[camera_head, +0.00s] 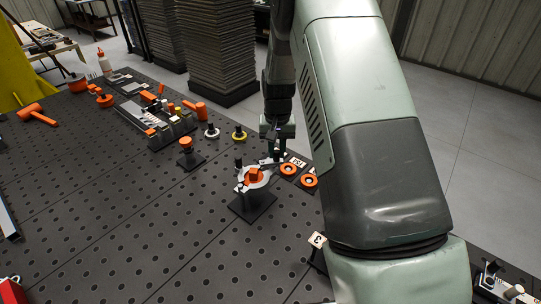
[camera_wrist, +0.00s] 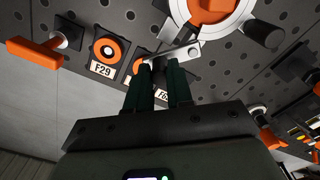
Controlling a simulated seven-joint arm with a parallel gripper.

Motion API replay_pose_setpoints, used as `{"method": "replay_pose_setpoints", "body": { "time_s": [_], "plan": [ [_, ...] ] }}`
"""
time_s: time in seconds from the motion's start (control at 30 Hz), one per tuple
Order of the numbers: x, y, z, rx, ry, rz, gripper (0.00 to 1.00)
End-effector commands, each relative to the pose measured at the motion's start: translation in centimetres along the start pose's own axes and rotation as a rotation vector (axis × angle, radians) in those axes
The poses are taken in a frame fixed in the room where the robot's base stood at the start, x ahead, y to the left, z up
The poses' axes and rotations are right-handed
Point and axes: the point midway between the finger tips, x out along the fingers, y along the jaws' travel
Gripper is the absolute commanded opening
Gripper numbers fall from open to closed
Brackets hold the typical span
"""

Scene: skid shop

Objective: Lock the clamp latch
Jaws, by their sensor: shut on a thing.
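The clamp (camera_head: 253,177) is a silver ring around an orange piece (camera_head: 256,174), on a black stand (camera_head: 252,204) on the perforated table. A silver latch arm (camera_wrist: 181,54) reaches from beside the ring to my gripper (camera_wrist: 160,72) in the wrist view. My gripper's two dark fingers are close together at this arm and shut on the latch, apparently on a dark part between the fingertips. In the head view my gripper (camera_head: 277,152) points down just behind and right of the clamp. The exact grip point is largely hidden by the fingers.
Orange rings with labels (camera_head: 309,181) lie right of the clamp; one also shows in the wrist view (camera_wrist: 107,49). Tools crowd the back left. The front left table is mostly clear.

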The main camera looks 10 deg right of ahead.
Motion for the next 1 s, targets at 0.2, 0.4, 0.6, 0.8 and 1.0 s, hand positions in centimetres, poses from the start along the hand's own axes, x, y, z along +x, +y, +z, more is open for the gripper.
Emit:
{"method": "replay_pose_setpoints", "body": {
  "time_s": [0.2, 0.4, 0.6, 0.8, 1.0],
  "plan": [
    [0.0, 0.1, 0.8, 0.0, -0.002, 0.001, 0.1],
    [0.0, 0.1, 0.8, 0.0, -0.001, 0.001, 0.1],
    [0.0, 0.0, 1.2, -0.001, -0.002, 0.0, 0.1],
    [0.0, -0.2, 1.8, -0.001, -0.002, 0.0, 0.1],
    [0.0, -0.2, 1.8, -0.001, -0.002, 0.0, 0.1]
  ]
}}
